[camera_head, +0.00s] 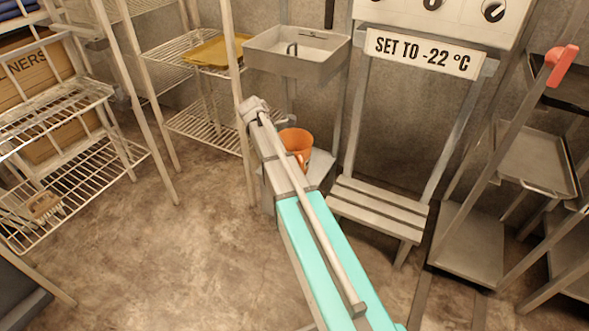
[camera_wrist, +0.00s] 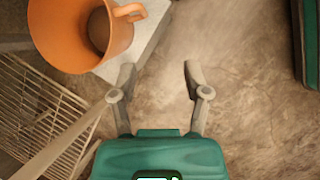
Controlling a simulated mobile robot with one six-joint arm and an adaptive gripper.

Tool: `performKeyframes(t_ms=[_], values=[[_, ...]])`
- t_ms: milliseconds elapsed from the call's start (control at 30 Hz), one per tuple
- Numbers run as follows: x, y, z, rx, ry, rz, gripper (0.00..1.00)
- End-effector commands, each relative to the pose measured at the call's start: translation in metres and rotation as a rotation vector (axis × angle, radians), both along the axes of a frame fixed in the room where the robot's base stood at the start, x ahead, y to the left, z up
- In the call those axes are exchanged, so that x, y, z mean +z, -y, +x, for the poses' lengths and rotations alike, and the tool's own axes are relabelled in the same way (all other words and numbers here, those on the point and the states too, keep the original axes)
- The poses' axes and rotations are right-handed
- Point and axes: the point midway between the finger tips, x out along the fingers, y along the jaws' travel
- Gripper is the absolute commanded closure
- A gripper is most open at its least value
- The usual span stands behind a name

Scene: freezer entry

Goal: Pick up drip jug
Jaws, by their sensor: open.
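An orange jug (camera_head: 297,142) with a side handle stands on a low grey platform (camera_head: 318,170) below the sink, partly hidden behind my arm in the head view. In the wrist view the jug (camera_wrist: 68,38) is at the upper left, its open mouth towards the camera and its handle pointing right. My gripper (camera_wrist: 158,68) is open and empty, with its fingertips apart, to the lower right of the jug and not touching it. Bare floor shows between the fingers. In the head view the gripper is hidden behind my arm.
A grey sink (camera_head: 298,55) hangs above the jug. A wire rack with a yellow tray (camera_head: 215,52) stands left of it. A slatted bench (camera_head: 380,207) stands to the right under the "SET TO -22 °C" sign (camera_head: 424,53). The floor (camera_head: 160,250) at left front is clear.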

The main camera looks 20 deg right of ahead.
Motion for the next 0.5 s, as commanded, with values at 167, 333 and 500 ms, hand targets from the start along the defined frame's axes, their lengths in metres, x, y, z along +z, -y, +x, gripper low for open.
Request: performKeyframes(t_ms=[167, 333, 500], values=[[-0.039, 0.012, 0.021, 0.084, -0.055, -0.034, 0.39], [-0.055, 0.020, 0.032, 0.144, -0.096, -0.056, 0.39], [-0.060, 0.024, 0.037, 0.172, -0.116, -0.067, 0.39]])
